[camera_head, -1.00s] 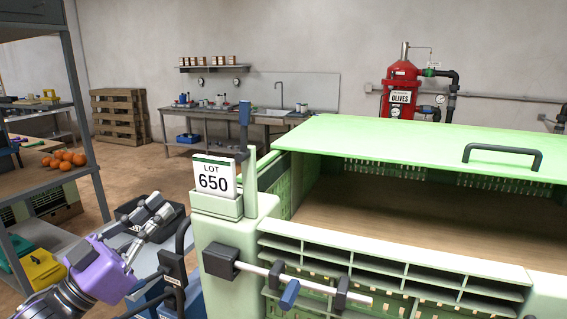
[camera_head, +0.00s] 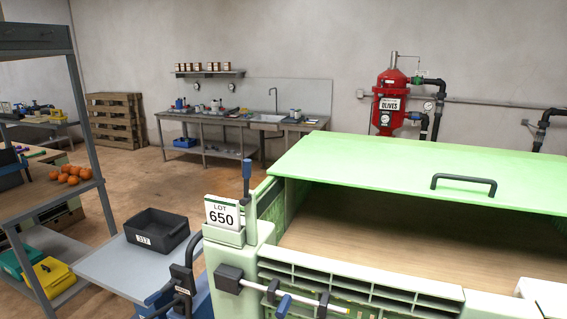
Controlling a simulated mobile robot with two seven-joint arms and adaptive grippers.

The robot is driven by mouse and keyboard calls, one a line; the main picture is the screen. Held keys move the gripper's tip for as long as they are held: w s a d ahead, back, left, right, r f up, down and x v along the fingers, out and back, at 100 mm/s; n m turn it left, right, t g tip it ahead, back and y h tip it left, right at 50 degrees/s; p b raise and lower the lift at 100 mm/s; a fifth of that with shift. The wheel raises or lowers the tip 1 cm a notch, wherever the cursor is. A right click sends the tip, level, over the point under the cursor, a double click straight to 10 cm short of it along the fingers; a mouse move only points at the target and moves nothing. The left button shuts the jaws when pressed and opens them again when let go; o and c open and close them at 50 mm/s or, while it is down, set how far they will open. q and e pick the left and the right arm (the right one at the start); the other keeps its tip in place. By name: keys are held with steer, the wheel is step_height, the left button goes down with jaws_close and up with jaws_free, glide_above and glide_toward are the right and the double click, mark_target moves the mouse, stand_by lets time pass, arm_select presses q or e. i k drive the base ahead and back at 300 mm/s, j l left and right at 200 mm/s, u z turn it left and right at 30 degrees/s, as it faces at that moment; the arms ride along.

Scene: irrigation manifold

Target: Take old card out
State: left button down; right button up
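A white card (camera_head: 222,214) reading "LOT 650" stands upright in a pale green holder (camera_head: 224,236). The holder sits at the left front corner of the large green machine (camera_head: 267,231). The card's lower edge is hidden in the holder. Neither of my grippers shows in the head view now.
A blue-handled lever (camera_head: 247,174) rises just right of the card. The machine's green lid (camera_head: 400,168) with a dark handle (camera_head: 463,185) is raised. A black bin marked 317 (camera_head: 158,231) stands on a grey table (camera_head: 112,268) to the left. A shelf rack (camera_head: 88,135) stands further left.

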mark_target(222, 213)
steer(key=i+j, duration=0.15)
steer(key=j, duration=0.2)
steer(key=i+j, duration=0.15)
steer(key=j, duration=0.25)
steer(key=i+j, duration=0.15)
steer(key=j, duration=0.2)
steer(key=i+j, duration=0.1)
steer(key=j, duration=0.3)
steer(key=i+j, duration=0.15)
steer(key=j, duration=0.2)
steer(key=i+j, duration=0.15)
steer(key=j, duration=0.25)
steer(key=i+j, duration=0.15)
steer(key=j, duration=0.2)
